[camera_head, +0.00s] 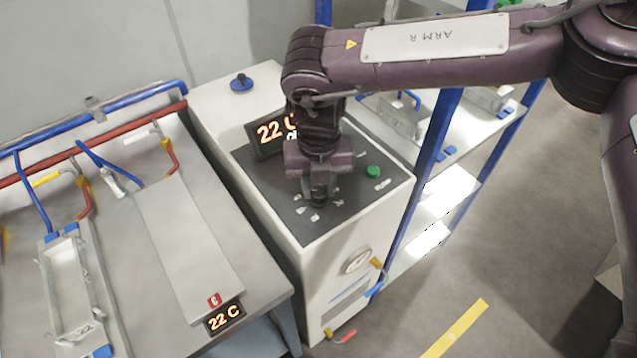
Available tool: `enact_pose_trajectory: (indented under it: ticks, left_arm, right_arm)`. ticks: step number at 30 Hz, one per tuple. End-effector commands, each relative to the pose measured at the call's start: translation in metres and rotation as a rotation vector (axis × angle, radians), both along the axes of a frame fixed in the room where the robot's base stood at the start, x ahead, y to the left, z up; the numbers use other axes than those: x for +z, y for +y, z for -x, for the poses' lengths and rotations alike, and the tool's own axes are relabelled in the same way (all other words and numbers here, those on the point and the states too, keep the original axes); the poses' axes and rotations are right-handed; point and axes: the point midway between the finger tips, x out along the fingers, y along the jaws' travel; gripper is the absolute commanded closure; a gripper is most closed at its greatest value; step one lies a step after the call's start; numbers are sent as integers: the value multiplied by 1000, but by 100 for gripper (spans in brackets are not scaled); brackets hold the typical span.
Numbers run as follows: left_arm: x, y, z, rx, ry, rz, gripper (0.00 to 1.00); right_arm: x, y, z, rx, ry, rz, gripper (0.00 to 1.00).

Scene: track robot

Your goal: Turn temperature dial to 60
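The white control cabinet (290,270) has a dark top panel (345,222) with white marks in a ring around the dial's place. My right gripper (318,200) points down over that ring, with its fingertips at the dial. The dial is mostly hidden by the gripper, so I cannot tell its setting or whether the fingers are shut on it. A display (268,132) on the panel reads 22 and is partly covered by my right arm. My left gripper is not in view.
A green button (373,172) sits right of the gripper on the panel. A blue knob (241,83) is on the cabinet's back. A grey bench (140,240) with pipes and a second display (225,317) reading 22 C stands left. Blue-post shelves (450,150) stand right.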

Motion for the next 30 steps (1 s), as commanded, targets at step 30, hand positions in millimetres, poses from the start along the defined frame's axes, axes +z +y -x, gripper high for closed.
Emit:
enact_pose_trajectory:
  ticks: [30]
  left_arm:
    - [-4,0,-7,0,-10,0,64]
  right_arm:
    - [1,1,0,-547,3,-1,93]
